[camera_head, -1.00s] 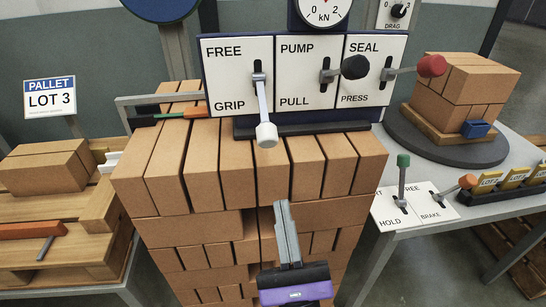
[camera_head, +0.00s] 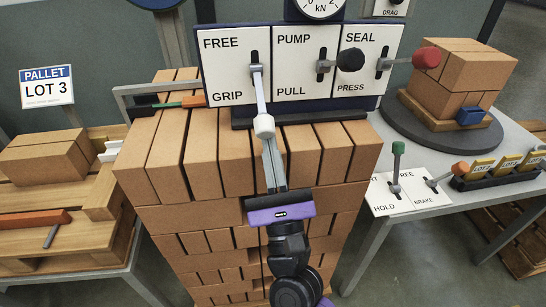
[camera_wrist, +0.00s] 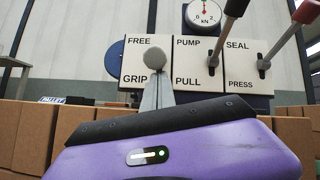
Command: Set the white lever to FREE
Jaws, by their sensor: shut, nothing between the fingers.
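The white lever (camera_head: 260,95) comes out of the slot in the left panel (camera_head: 224,68), marked FREE at the top and GRIP at the bottom. Its shaft slants down and outward to a pale knob (camera_head: 264,126). My gripper (camera_head: 267,143) is shut and empty, with its fingertips right at the underside of the knob. In the wrist view the knob (camera_wrist: 155,57) shows just above the fingertips (camera_wrist: 155,79) and hides part of the panel. I cannot tell whether the tips touch the knob.
The PUMP/PULL lever with a black knob (camera_head: 351,60) and the SEAL/PRESS lever with a red knob (camera_head: 426,58) stick out to the right. A brick stack (camera_head: 235,160) stands below the panel. A side table (camera_head: 395,220) holds smaller levers.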

